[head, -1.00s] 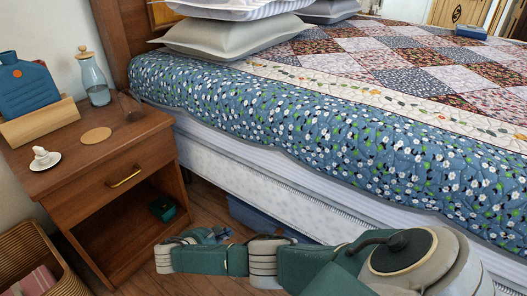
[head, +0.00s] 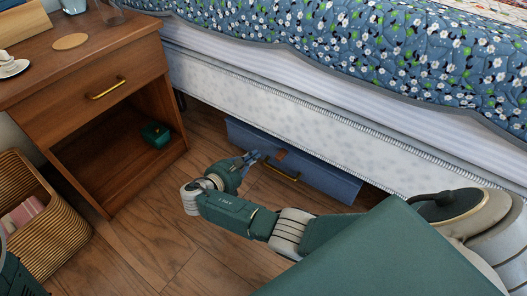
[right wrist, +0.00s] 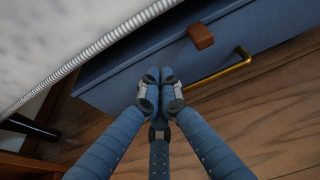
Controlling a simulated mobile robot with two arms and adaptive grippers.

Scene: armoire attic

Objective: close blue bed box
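The blue bed box (head: 325,178) lies on the floor under the bed's side, with its front face showing. It has a brass handle (head: 281,172) and a small brown tab (head: 280,154); in the right wrist view the box front (right wrist: 115,85) fills the middle. How far it sticks out from under the bed is hard to tell. My right gripper (head: 251,158) is at the left part of the box front. Its fingertips are together and empty in the right wrist view (right wrist: 163,74), beside the tab and handle. Contact with the front is unclear. My left gripper is not in view.
The bed (head: 285,105) overhangs the box. A wooden nightstand (head: 120,75) stands to the left, with a small green box (head: 155,134) on its lower shelf. A wicker basket (head: 45,220) stands at the far left. The wooden floor before the box is otherwise clear.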

